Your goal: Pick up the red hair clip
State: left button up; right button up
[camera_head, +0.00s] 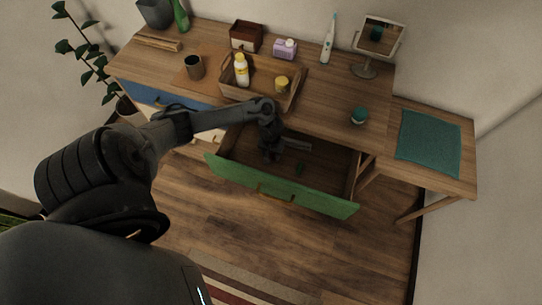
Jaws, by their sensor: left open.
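I cannot make out a red hair clip in the head view. My left arm comes in from the left and reaches over the desk's front edge. My left gripper (286,152) is open, over the pulled-out drawer with the green front (230,178). The gripper hides part of the drawer's inside. A small dark green item (300,168) lies in the drawer, just below the gripper in the picture. I see nothing between the fingers. My right gripper is not in view.
A side table with a teal cloth (429,143) stands right.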

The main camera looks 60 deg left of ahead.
pick_arm(q)
jog(key=shift+f, duration=0.1)
jog(key=shift+c, duration=0.3)
grip_shut()
